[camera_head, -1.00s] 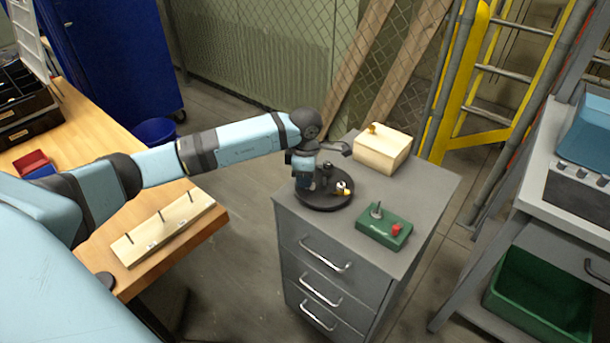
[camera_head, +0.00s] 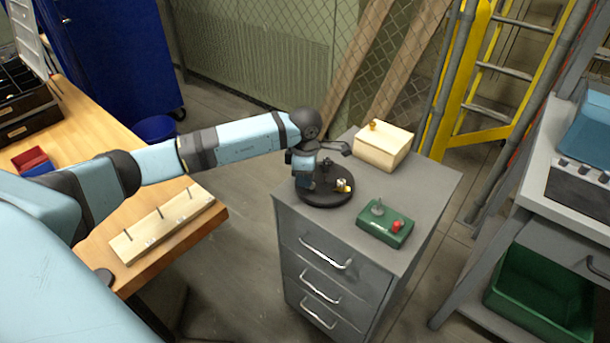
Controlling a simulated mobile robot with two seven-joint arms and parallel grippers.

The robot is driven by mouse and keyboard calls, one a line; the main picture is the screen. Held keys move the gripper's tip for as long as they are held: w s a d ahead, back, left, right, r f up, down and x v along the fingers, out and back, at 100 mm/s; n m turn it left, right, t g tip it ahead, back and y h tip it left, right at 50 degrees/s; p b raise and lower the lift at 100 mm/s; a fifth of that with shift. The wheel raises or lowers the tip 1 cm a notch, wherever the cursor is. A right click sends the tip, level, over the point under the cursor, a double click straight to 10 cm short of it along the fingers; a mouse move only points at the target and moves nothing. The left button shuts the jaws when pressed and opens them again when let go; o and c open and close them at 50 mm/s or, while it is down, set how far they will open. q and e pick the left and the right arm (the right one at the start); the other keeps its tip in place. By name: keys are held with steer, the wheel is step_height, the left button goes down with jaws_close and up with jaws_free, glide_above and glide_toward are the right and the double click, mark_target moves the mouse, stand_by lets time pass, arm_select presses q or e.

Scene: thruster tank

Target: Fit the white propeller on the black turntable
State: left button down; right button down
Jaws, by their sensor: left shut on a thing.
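The black turntable (camera_head: 318,198) is a round dark disc on top of the grey drawer cabinet, near its left edge. My left arm reaches over it from the left. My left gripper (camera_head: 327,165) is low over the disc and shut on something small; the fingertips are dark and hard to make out. A small white piece with a yellow part (camera_head: 342,184) shows at the disc's right side, just below the gripper. I cannot tell whether this is the white propeller, or whether it touches the disc. My right gripper is not in view.
On the cabinet (camera_head: 430,185) stand a cream box (camera_head: 383,150) with a yellow knob behind the disc, and a green box (camera_head: 385,232) with a red knob in front. The cabinet's right side is clear. A pegged wooden board (camera_head: 160,228) lies on the left table.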

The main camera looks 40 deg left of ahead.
arm_select(q)
steer(key=c, duration=0.9)
jaws_free()
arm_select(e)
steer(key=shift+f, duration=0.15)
arm_select(q)
steer(key=shift+r, duration=0.45)
step_height(320, 180, up, 17)
steer(key=p, duration=0.3)
steer(key=shift+s+d+p, duration=0.1)
steer(key=shift+p, duration=0.3)
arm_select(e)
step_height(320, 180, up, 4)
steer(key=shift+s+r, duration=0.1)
